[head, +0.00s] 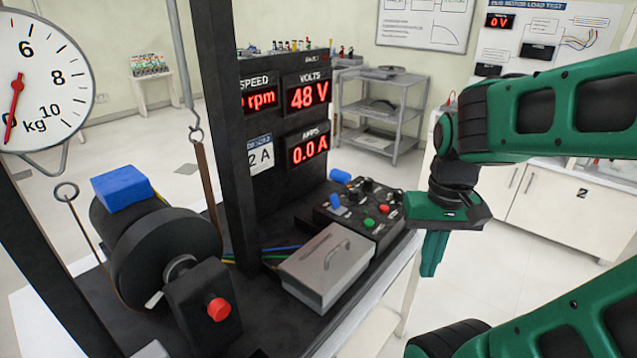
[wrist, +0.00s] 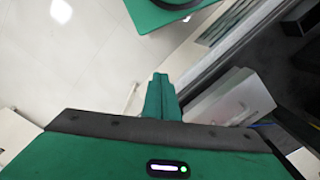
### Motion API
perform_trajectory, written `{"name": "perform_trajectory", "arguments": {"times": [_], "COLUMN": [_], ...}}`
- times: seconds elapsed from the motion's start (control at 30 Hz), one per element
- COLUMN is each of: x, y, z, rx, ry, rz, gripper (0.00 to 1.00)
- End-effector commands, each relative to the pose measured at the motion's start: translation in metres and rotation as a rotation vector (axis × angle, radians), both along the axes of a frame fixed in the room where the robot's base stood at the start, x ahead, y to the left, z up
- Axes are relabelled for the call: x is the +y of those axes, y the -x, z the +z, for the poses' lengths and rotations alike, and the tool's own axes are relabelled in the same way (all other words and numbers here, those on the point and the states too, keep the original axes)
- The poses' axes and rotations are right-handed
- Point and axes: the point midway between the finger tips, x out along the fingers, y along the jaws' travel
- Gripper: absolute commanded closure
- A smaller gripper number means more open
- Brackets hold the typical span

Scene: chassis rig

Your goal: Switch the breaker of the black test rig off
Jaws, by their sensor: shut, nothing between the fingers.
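The black test rig (head: 224,120) stands on a bench at the left and middle of the head view. Its displays read 48 V (head: 308,93) and 0.0 A (head: 308,148). A black control box (head: 350,222) on its right side carries blue levers, a red button (head: 384,209) and a green button (head: 369,222). I cannot tell which control is the breaker. My gripper (head: 430,262) is shut and empty, pointing down, to the right of the control box and apart from it. Its closed fingers also show in the wrist view (wrist: 159,95).
A grey box with a handle (head: 320,265) sits before the control box; a grey box (wrist: 220,100) also shows in the wrist view. A motor drum with a blue block (head: 122,188) and a red knob (head: 218,309) is at left. The floor right of the bench is clear.

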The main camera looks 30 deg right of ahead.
Motion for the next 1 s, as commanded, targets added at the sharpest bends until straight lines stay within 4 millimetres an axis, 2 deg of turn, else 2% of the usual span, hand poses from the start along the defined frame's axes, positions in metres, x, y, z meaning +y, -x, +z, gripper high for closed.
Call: {"name": "perform_trajectory", "arguments": {"times": [0.27, 0.3, 0.33, 0.47, 0.57, 0.73, 1.0], "x": [0.000, 0.000, -0.001, -0.006, -0.014, -0.020, -0.007], "y": [0.000, 0.008, 0.008, -0.017, -0.054, -0.135, -0.266], "z": [0.000, 0.006, 0.008, 0.021, 0.038, 0.063, 0.078], "rx": [0.000, -0.010, -0.013, -0.004, 0.005, 0.027, 0.052], "ry": [0.000, 0.000, 0.002, 0.010, 0.022, 0.035, 0.031], "rz": [0.001, 0.006, 0.010, 0.061, 0.137, 0.311, 0.600], "gripper": [1.00, 1.00, 1.00, 1.00, 1.00, 1.00, 1.00]}}
